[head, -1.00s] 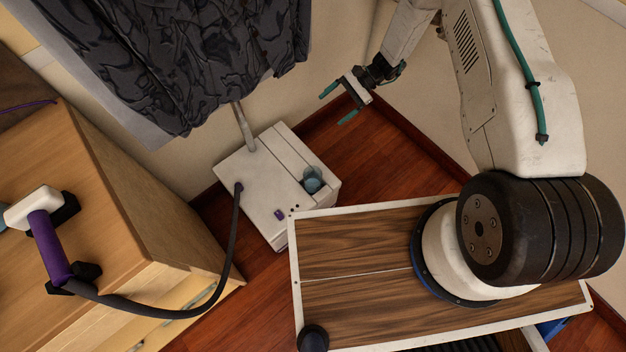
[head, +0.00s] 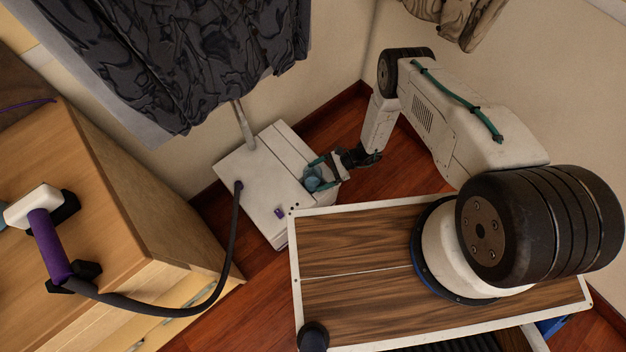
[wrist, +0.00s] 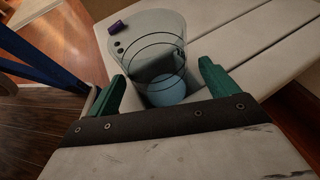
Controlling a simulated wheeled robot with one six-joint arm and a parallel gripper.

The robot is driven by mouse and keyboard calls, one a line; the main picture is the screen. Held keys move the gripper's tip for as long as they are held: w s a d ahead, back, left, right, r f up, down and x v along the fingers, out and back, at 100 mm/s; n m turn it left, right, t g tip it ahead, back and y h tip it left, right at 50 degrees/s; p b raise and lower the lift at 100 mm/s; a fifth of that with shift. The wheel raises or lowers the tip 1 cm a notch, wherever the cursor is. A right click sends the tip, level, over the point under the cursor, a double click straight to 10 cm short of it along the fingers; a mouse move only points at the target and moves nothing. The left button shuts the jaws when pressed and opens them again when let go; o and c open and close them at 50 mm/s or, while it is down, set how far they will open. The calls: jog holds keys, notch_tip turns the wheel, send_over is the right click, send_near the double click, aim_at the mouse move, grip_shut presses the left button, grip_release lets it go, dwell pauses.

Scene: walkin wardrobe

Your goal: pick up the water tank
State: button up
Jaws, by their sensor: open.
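The water tank (head: 313,184) is a clear, bluish round vessel set in the top of a white box-shaped steamer base (head: 262,190) on the floor. In the wrist view the tank (wrist: 160,45) is a see-through cylinder with dark rings and a light blue bottom. My gripper (head: 318,172) is open at the tank in the head view. In the wrist view the green fingertips of my gripper (wrist: 160,82) stand on the left and right of the tank's lower part. I cannot tell whether either finger touches it.
A grey pole and a dark hose (head: 235,240) rise from the steamer base. Dark clothing (head: 190,60) hangs above. A wooden cabinet (head: 150,190) with a purple-handled steamer head (head: 48,240) on top stands at left. Walls are close behind; some red wood floor is clear.

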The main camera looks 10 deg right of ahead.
aim_at(312, 179)
jog(key=x, duration=0.3)
jog(key=shift+s+a, duration=0.1)
jog(key=shift+a, duration=0.1)
jog(key=shift+c, duration=0.4)
jog(key=c, duration=1.2)
jog(key=shift+r, duration=0.1)
